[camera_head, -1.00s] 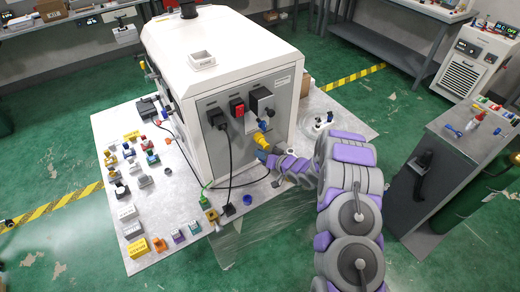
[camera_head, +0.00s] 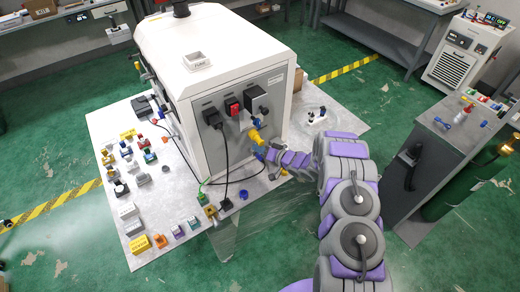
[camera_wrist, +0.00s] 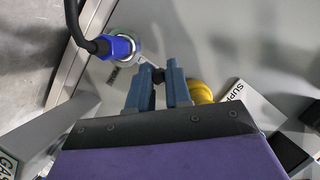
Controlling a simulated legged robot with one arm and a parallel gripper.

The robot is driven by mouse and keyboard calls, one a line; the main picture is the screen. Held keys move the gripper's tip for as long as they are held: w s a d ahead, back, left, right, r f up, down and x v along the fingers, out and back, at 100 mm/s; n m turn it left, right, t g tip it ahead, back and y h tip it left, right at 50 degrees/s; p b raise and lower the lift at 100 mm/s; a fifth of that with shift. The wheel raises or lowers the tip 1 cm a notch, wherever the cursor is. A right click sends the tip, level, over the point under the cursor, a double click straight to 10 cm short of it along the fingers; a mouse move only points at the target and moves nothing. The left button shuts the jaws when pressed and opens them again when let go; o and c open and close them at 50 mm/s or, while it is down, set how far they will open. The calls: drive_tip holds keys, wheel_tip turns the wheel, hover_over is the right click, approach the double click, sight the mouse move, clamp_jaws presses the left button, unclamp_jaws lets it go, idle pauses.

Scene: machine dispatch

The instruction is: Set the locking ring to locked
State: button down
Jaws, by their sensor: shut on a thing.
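My gripper (camera_wrist: 159,88) is shut on a small dark piece (camera_wrist: 158,75) between its blue-grey fingertips, close to the machine's grey side panel. I cannot tell whether this piece is part of the locking ring. A yellow round connector (camera_wrist: 202,92) shows just behind and right of the right finger, partly hidden by it. In the head view the yellow connector (camera_head: 256,136) is on the machine's side, with my gripper (camera_head: 262,156) close beside it. A blue plug (camera_wrist: 118,47) with a black cable sits in a round metallic socket left of the fingers. No ring marking is readable.
The white machine (camera_head: 225,52) stands on a light table (camera_head: 160,262). Several small coloured parts lie at the table's left. Black sockets and hanging cables are on the panel beside the yellow connector. A grey cabinet (camera_head: 437,165) stands to the right of my arm.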

drive_tip(key=c, duration=1.1)
unclamp_jaws()
drive_tip(key=shift+w+f, duration=0.15)
drive_tip(key=shift+w, duration=0.1)
drive_tip(key=shift+s, duration=0.1)
